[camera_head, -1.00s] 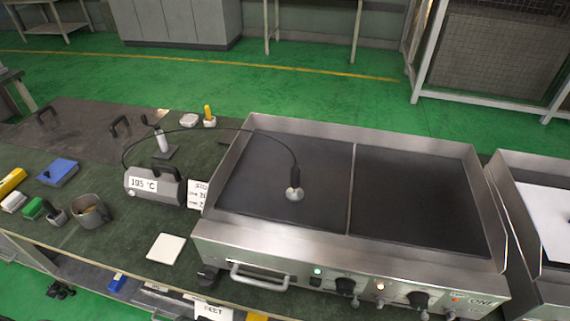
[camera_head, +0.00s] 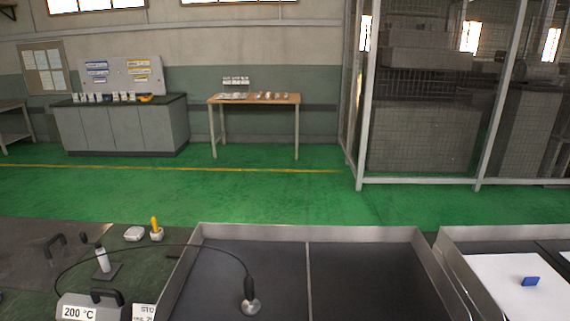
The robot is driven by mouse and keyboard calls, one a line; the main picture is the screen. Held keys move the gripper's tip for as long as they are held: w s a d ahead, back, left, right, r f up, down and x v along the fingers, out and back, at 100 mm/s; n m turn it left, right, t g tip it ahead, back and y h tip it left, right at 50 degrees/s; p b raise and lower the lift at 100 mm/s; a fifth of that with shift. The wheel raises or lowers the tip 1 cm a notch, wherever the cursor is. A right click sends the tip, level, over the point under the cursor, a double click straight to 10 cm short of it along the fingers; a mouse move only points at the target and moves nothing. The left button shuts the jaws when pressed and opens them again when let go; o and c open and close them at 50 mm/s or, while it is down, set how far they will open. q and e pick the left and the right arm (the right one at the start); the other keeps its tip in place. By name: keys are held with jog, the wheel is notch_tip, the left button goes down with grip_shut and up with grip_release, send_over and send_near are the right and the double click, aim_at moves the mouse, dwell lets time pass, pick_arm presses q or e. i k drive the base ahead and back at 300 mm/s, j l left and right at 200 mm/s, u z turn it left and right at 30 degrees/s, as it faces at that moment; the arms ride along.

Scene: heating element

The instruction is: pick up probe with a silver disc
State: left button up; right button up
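The probe with a silver disc (camera_head: 250,305) stands on the left half of the dark griddle plate, near the bottom of the head view. Its black handle (camera_head: 249,285) points up, and the silver disc is at its lower end against the plate. A thin black cable arcs from the handle to the left, toward a grey meter box (camera_head: 90,307) with a black carry handle and a label reading 200 °C. The lower part of the meter is cut off by the frame. Neither of my grippers is in view.
The steel griddle's raised rim (camera_head: 310,232) surrounds two dark plates. At right is a tray with a white sheet (camera_head: 512,284) and a blue block (camera_head: 530,281). A yellow-handled item (camera_head: 155,230) and a white block (camera_head: 134,233) stand left. Green floor lies beyond.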

aim_at(251, 305)
jog(key=k+j+u, duration=0.2)
jog(key=j+u, duration=0.15)
jog(key=k+j+u, duration=0.1)
jog(key=j+u, duration=0.2)
jog(key=k+j+u, duration=0.1)
jog(key=j+u, duration=0.25)
jog(key=j, duration=0.2)
